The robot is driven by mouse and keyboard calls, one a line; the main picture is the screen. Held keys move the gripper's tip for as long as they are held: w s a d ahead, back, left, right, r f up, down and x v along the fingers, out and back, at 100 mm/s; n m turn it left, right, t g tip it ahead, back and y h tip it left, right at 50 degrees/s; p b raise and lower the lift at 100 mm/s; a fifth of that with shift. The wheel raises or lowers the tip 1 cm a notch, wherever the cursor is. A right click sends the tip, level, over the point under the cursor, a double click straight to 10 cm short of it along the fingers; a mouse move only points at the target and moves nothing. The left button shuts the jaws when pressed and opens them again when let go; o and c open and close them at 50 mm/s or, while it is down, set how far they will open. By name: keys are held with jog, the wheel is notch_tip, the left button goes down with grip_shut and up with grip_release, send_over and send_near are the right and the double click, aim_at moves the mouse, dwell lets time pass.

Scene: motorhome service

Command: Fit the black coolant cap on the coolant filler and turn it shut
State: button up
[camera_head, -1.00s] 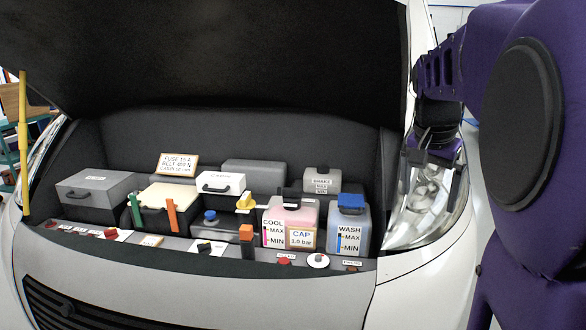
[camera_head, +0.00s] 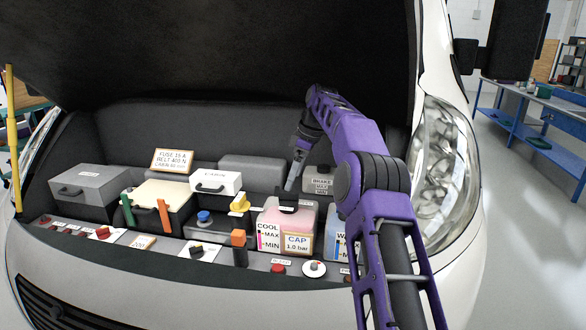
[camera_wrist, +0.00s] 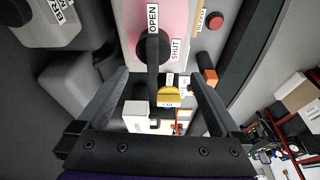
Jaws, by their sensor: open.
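The coolant tank (camera_head: 270,216), with pink liquid and COOL and CAP 1.0 bar labels, stands at the right of the engine bay. The black coolant cap (camera_wrist: 153,46) is at its filler on top, with a long bar grip; how firmly it sits I cannot tell. The bar lines up with the OPEN label (camera_wrist: 153,18); the SHUT label (camera_wrist: 176,50) is to its right. My gripper (camera_wrist: 158,76) is open above the tank, one finger on each side of the bar, apparently apart from it. In the head view my gripper (camera_head: 291,186) partly hides the cap.
The washer tank (camera_head: 335,242) stands close on the right, mostly behind my arm. A yellow handle (camera_head: 239,202), an orange post (camera_head: 239,240) and a blue cap (camera_head: 204,216) are to the left. A red button (camera_head: 278,268) is in front. The raised hood (camera_head: 210,50) hangs above.

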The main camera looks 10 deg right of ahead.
aim_at(286, 198)
jog(key=shift+w+d+n+y, duration=0.4)
jog(key=shift+w+d, duration=0.1)
jog(key=shift+d, duration=0.1)
jog(key=x, duration=0.7)
jog(key=shift+a+f, duration=0.2)
jog(key=shift+b, duration=0.35)
grip_shut()
jog(key=shift+f+m+b, duration=0.1)
jog(key=shift+m+b, duration=0.4)
jog(key=shift+b, duration=0.3)
jog(key=shift+m+t+b, duration=0.4)
jog(key=shift+b, duration=0.15)
jog(key=m+t+h+b, duration=0.1)
jog(key=m+b, duration=0.1)
jog(key=m, duration=0.1)
jog(key=shift+m+h+b, duration=0.3)
jog(key=shift+m, duration=0.7)
